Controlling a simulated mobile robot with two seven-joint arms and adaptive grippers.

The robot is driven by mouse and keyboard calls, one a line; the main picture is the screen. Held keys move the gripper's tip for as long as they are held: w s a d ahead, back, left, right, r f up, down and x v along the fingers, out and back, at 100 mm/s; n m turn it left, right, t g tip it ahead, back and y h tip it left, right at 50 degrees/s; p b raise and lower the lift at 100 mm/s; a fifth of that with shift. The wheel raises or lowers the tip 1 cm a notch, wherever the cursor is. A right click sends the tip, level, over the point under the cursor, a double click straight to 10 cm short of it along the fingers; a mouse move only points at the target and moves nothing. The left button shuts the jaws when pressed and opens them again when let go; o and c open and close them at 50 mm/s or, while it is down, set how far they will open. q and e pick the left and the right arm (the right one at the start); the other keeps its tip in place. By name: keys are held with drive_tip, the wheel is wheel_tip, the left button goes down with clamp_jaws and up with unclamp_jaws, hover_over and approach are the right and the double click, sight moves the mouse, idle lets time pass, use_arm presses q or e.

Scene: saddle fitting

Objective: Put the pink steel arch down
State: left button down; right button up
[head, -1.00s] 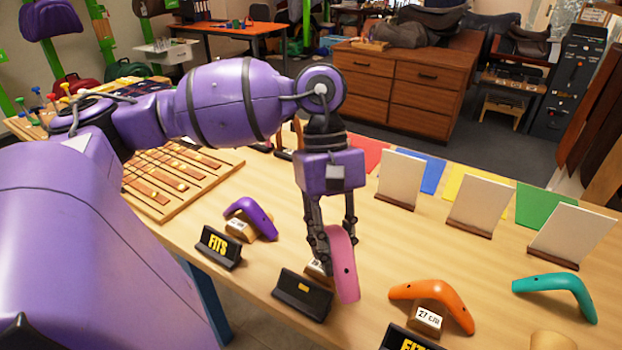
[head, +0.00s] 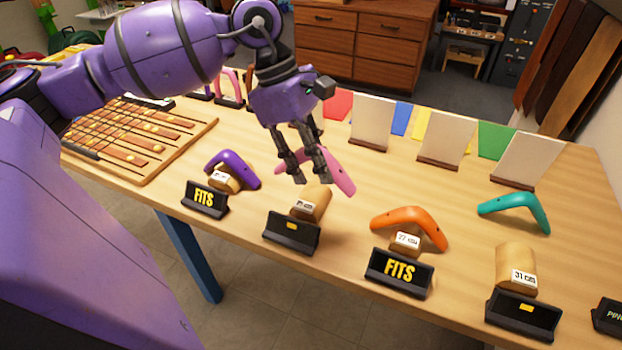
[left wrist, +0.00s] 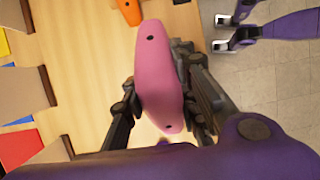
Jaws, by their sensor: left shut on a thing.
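In the head view the pink steel arch (head: 342,172) is just behind the bare wooden block (head: 318,197) with the second black sign. Whether it touches the tabletop cannot be told. My left gripper (head: 312,180) hangs over it from above, fingers pointing down, and covers part of it. In the left wrist view the pink arch (left wrist: 160,65) lies between the fingers of my left gripper (left wrist: 160,108), which is shut on it. My right gripper is in neither view.
An orange arch (head: 408,220) and a purple arch (head: 238,164) sit on blocks with "FITS" signs. A teal arch (head: 515,207) stands behind a bare block (head: 515,262). Pale panels (head: 372,122) line the back. Wood is clear around the pink arch's right side.

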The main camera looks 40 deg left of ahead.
use_arm(q)
hover_over(318, 198)
drive_tip(key=a, duration=0.1)
drive_tip(key=f, duration=0.5)
drive_tip(key=shift+s, duration=0.4)
drive_tip(key=shift+w+a+f, duration=0.15)
drive_tip(key=shift+f, duration=0.8)
drive_tip(key=shift+w+a+f, duration=0.1)
drive_tip(key=shift+f, duration=0.85)
drive_tip(key=shift+s+f+b, duration=0.1)
drive_tip(key=shift+f+b, duration=0.2)
drive_tip(key=shift+f, duration=0.3)
drive_tip(key=c, duration=1.4)
unclamp_jaws()
